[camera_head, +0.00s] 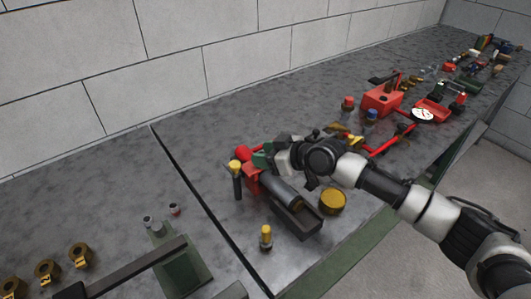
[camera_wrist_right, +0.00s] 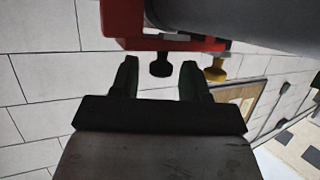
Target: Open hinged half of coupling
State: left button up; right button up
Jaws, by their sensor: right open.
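The coupling shows in the head view as a red body (camera_head: 251,184) around a dark grey cylinder (camera_head: 281,192). My right gripper (camera_head: 263,158) is at its far right side, with its green fingers close to the red part. In the right wrist view, the open fingers (camera_wrist_right: 158,80) point at the red part (camera_wrist_right: 178,43). A dark knob (camera_wrist_right: 160,66) on the red part lies between or just beyond the fingertips; contact cannot be told. A yellow knob (camera_wrist_right: 215,72) is right of the fingers. The hinge cannot be made out. My left gripper is not in view.
A dark trough-like block (camera_head: 298,220) lies under the cylinder. A brass disc (camera_head: 332,201), a yellow-topped post (camera_head: 265,237) and a yellow-capped tool (camera_head: 236,180) stand close by. Red tools and a red box (camera_head: 382,100) are farther right. The bench (camera_head: 180,150) behind is clear.

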grip_shut()
jog(key=shift+d+f+b, duration=0.1)
jog(key=shift+b, duration=0.5)
jog(key=m+y+b, duration=0.1)
jog(key=b, duration=0.2)
jog(key=w+d+m+b, duration=0.1)
jog(key=b, duration=0.1)
jog(key=d+m+y+b, duration=0.1)
jog(key=b, duration=0.2)
jog(key=shift+w+d+r+y+b, duration=0.1)
jog(key=shift+w+r+y+b, duration=0.2)
jog(key=shift+r, duration=0.1)
jog(key=shift+w+d+r+m+y+b, duration=0.2)
jog(key=shift+d+m+y+b, duration=0.2)
jog(key=shift+b, duration=0.2)
jog(key=shift+w+d+r+m+y+b, duration=0.2)
jog(key=shift+d+m+y+b, duration=0.1)
jog(key=shift+m+b, duration=0.25)
